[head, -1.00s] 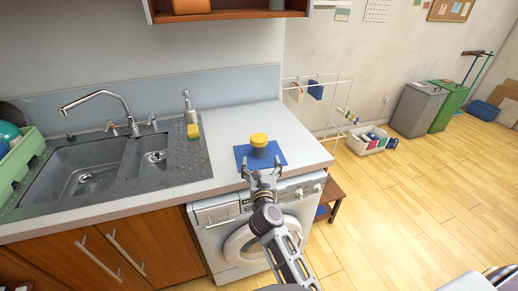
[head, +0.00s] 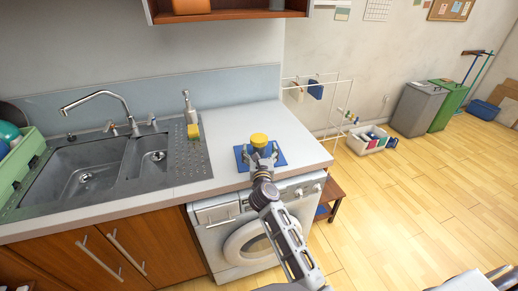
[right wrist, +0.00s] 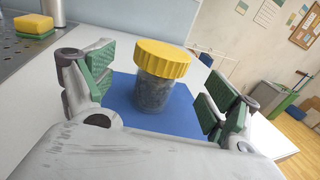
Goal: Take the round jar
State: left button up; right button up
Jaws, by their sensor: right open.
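The round jar (head: 259,141) has a yellow ridged lid and a clear body with dark contents. It stands upright on a blue mat (head: 278,158) on the counter. In the right wrist view the jar (right wrist: 159,78) is ahead, between my open right gripper's (right wrist: 160,90) green-padded fingers, with gaps on both sides. In the head view my right gripper (head: 261,156) is at the near side of the jar, hiding its lower part. My left gripper is not in view.
The sink (head: 87,170) is left of the jar, with a soap dispenser (head: 190,107) and a yellow-green sponge (head: 193,131) beside it. A washing machine (head: 252,235) is under the counter. The counter around the mat is clear.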

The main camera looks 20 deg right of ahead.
aim_at(260, 147)
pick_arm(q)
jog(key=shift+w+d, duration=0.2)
pick_arm(e)
jog(key=shift+w, duration=0.15)
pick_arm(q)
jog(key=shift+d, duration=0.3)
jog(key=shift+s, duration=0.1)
pick_arm(e)
jog(key=shift+x, duration=0.8)
jog(key=shift+w+d, duration=0.2)
jog(key=shift+w, duration=0.4)
jog(key=shift+x, duration=0.95)
jog(key=shift+w, duration=0.2)
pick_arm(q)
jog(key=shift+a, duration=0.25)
